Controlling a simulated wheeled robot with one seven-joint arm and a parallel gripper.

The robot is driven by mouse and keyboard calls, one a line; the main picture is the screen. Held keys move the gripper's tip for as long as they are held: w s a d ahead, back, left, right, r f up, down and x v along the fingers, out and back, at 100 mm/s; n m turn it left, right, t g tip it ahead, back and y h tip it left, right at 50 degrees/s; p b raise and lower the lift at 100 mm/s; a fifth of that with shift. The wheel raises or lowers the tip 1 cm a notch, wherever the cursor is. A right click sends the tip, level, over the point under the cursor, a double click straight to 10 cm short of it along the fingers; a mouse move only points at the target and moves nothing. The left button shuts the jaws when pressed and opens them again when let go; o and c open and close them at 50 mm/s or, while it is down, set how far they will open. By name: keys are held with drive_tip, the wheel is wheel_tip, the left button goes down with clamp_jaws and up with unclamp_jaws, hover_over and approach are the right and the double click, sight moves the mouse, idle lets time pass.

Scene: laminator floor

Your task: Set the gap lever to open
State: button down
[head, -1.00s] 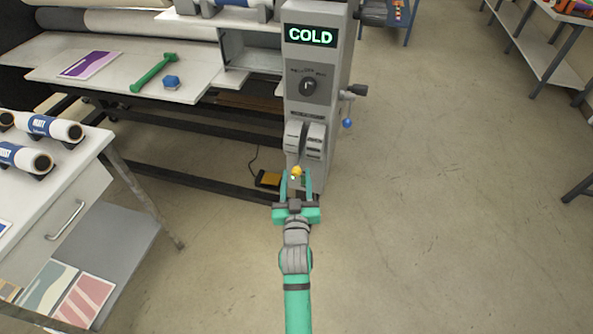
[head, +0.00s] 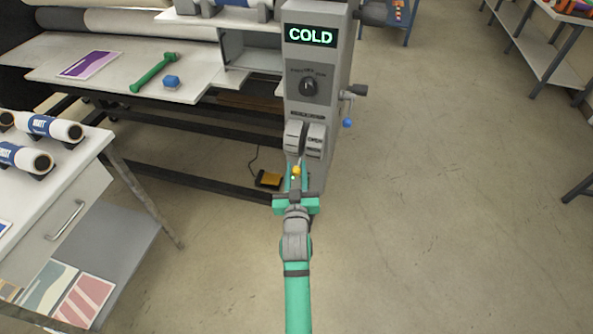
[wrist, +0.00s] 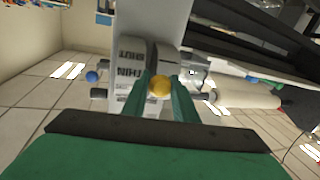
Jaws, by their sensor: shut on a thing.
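The gap lever's yellow knob (head: 296,170) is at the lower front of the grey control column. My gripper (head: 295,180) is shut on it, with the green fingers on both sides. In the wrist view the yellow knob (wrist: 160,87) sits between the two fingertips (wrist: 161,97). Behind it is the light grey lever quadrant (head: 304,140); in the wrist view some of its plate labels read "THIN" and another looks like "SHUT". The lever's stem is mostly hidden by the knob and fingers.
The column's display (head: 310,36) reads COLD, with a dial (head: 309,86) below it. A crank with a blue ball (head: 347,123) sticks out on the right. A yellow pedal (head: 268,180) lies on the floor.

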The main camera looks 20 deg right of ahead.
sight(298, 165)
drive_tip(key=shift+r, duration=0.25)
drive_tip(key=shift+r+m+g+y, duration=0.3)
drive_tip(key=shift+r+g+y, duration=0.1)
drive_tip(key=shift+r+g, duration=1.1)
drive_tip(key=shift+t, duration=0.3)
drive_tip(key=r, duration=0.2)
drive_tip(key=w+r, duration=0.1)
drive_tip(key=r, duration=0.1)
drive_tip(key=d+r, duration=0.1)
drive_tip(key=shift+w+r, duration=0.15)
drive_tip(key=shift+r, duration=0.25)
drive_tip(key=shift+w+d+r, duration=0.3)
drive_tip(key=shift+r, duration=0.2)
drive_tip(key=shift+w+d+r, duration=0.25)
drive_tip(key=shift+w+r, duration=0.05)
drive_tip(key=shift+r, duration=0.2)
drive_tip(key=c, duration=1.4)
unclamp_jaws()
drive_tip(key=shift+f, duration=0.1)
drive_tip(key=shift+c, duration=0.2)
drive_tip(key=v, duration=1)
drive_tip(key=shift+s, duration=0.35)
